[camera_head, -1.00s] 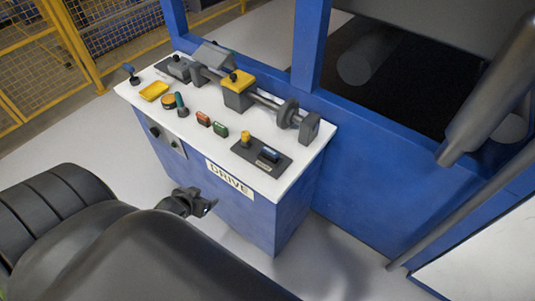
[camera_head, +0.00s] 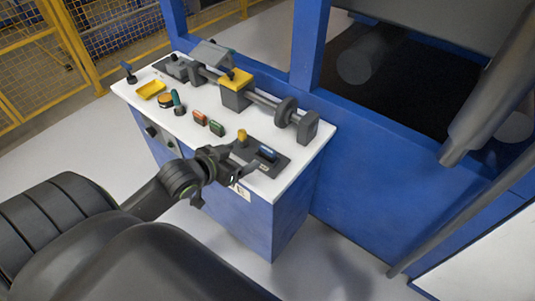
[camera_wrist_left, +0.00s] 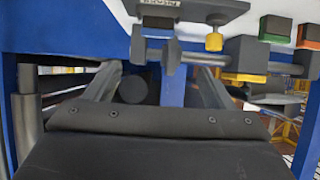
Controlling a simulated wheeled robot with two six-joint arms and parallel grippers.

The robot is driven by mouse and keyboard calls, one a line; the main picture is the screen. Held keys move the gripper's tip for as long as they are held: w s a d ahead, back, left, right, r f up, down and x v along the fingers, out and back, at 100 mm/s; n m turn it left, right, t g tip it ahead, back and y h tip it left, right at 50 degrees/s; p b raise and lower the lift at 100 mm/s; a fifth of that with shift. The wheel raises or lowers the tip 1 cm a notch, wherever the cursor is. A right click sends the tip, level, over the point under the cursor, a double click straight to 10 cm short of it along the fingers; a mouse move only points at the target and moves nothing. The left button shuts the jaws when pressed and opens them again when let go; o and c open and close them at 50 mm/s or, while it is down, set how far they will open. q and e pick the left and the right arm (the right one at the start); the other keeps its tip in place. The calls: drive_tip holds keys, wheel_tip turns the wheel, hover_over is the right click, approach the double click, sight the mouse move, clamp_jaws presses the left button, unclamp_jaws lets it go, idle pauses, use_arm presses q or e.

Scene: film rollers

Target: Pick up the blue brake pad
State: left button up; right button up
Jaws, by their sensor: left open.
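The blue brake pad (camera_head: 267,153) lies at the right end of a dark plate (camera_head: 270,166) on the white console top. My left gripper (camera_head: 243,176) is open and empty. It is at the console's front edge, in front of and left of the blue pad, and overlaps the near part of the plate in the head view. I cannot tell its height above the console. My right gripper is not in view.
A yellow knob (camera_head: 242,136) stands on the plate left of the pad. A shaft with discs (camera_head: 286,111) runs behind. The blue machine frame (camera_head: 370,165) rises at the right.

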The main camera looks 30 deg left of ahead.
sight(265, 151)
use_arm(q)
drive_tip(key=x, duration=0.6)
drive_tip(key=shift+w+f, duration=0.15)
drive_tip(key=shift+w, duration=0.2)
drive_tip(key=w+f, duration=0.1)
drive_tip(key=w+d+f, duration=0.1)
drive_tip(key=w, duration=0.1)
drive_tip(key=shift+f, duration=0.4)
drive_tip(key=shift+w+f, duration=0.35)
drive_tip(key=shift+w, duration=0.2)
drive_tip(key=shift+c, duration=0.2)
drive_tip(key=c, duration=1.1)
